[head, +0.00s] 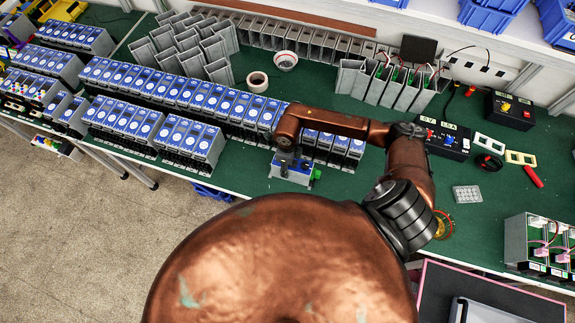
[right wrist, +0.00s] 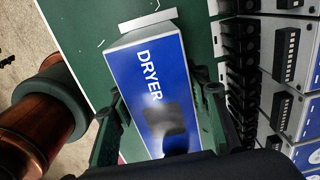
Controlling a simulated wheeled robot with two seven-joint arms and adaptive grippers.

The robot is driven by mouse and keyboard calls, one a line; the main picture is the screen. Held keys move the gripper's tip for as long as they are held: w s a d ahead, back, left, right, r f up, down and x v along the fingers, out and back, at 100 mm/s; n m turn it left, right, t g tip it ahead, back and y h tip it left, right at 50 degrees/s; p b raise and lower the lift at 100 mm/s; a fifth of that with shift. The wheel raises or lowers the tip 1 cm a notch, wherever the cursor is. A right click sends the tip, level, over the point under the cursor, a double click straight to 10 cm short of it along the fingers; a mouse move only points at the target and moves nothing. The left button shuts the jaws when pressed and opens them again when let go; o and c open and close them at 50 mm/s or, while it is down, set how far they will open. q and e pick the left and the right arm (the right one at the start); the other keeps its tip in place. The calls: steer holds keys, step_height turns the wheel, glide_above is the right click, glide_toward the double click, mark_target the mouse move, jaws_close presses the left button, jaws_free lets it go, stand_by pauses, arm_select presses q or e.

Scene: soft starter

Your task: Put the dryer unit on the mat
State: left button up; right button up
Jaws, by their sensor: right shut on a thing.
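The dryer unit (right wrist: 150,72), a grey box with a blue face marked DRYER, fills the middle of the right wrist view. My right gripper (right wrist: 160,122) is shut on it, with one dark finger on each side. In the head view, my right gripper (head: 284,157) is over the front part of the green bench, and a grey and blue unit (head: 292,173) shows beneath it. I cannot tell whether the unit touches the bench. No mat is clearly identifiable; a dark surface with a pink edge (head: 432,290) lies at lower right. My left gripper is not in view.
Rows of blue-faced units (head: 180,95) stand left of and behind the gripper. Grey housings (head: 185,45) and a tape roll (head: 257,82) are farther back. A keypad (head: 467,194) and open green-board units (head: 540,243) are on the right.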

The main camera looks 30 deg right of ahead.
steer(key=shift+f, duration=0.1)
steer(key=o, duration=1.5)
steer(key=shift+c, duration=0.2)
steer(key=shift+r, duration=0.3)
step_height(320, 180, up, 10)
steer(key=shift+r+b, duration=0.2)
steer(key=shift+b, duration=0.7)
steer(key=shift+r, duration=0.65)
steer(key=shift+s, duration=0.1)
